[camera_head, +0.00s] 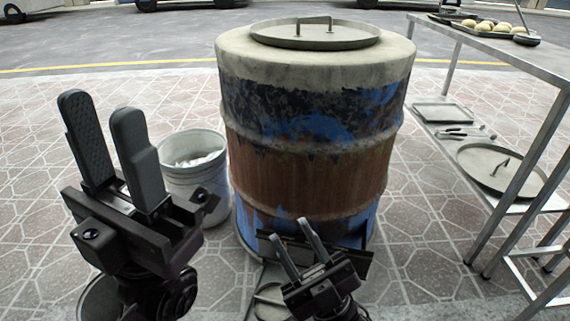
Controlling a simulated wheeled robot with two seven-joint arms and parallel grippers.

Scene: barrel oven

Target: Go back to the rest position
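My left gripper (103,106) is in the left foreground with its fingers pointing up. Its two fingers stand apart with a narrow gap, and nothing is between them. My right gripper (290,232) is lower and nearer the middle, in front of the barrel's base. Its fingers are apart and empty. The barrel oven (305,180), rusty with blue paint, stands upright in the middle. A round lid (345,38) with a handle lies on its top. My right gripper covers part of the barrel's lower front, so I cannot tell whether they touch.
A white bucket (195,185) with pale contents stands left of the barrel, behind my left gripper. A metal table (500,48) on the right bears bread rolls (485,26). Its lower shelf holds a tray (443,112), tongs (455,133) and another round lid (490,165). Paving is clear at far left.

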